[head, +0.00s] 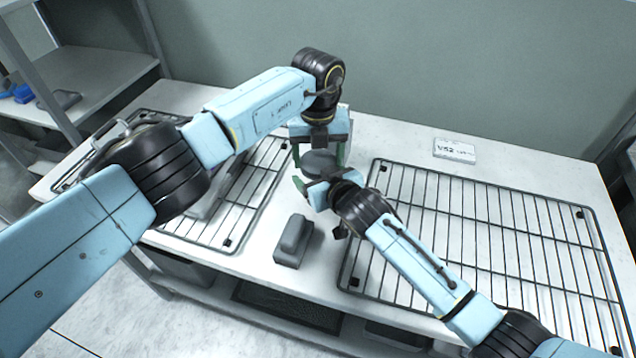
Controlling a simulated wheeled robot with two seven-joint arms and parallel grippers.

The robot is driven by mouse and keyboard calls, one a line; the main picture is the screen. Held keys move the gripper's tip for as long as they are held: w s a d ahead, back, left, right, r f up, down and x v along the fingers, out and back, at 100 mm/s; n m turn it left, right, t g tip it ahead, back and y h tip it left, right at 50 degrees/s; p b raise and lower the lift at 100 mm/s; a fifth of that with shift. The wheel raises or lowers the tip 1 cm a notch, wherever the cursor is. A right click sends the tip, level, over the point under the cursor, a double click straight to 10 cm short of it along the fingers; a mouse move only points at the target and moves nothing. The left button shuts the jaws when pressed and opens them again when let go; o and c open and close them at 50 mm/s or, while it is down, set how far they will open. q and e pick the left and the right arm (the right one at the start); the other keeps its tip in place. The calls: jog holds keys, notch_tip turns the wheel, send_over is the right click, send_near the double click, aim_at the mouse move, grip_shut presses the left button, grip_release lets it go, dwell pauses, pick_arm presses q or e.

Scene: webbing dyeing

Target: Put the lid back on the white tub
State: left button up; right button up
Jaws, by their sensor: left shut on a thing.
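My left gripper (319,155) points down over the middle of the white table, with its green-lined fingers on either side of a dark grey round piece (320,164). It is shut on that piece, which may be the lid; the view does not settle this. My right gripper (312,186) comes in from the lower right and is close in front of the round piece. Its fingers are partly hidden, so I cannot tell whether it is open, or whether it touches the piece. I cannot make out the white tub; the two grippers cover that part of the table.
A dark grey block (292,241) lies near the table's front edge. A wire rack (480,235) covers the right of the table, another (262,185) the left, partly under my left arm. A small label card (455,150) stands at the back. A grey shelf (95,75) is at far left.

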pick_arm(q)
jog(key=shift+m, duration=1)
jog(key=o, duration=1.1)
notch_tip(320, 180, up, 12)
jog(key=shift+r, duration=0.1)
pick_arm(e)
jog(key=o, duration=1.9)
jog(key=shift+o, duration=0.2)
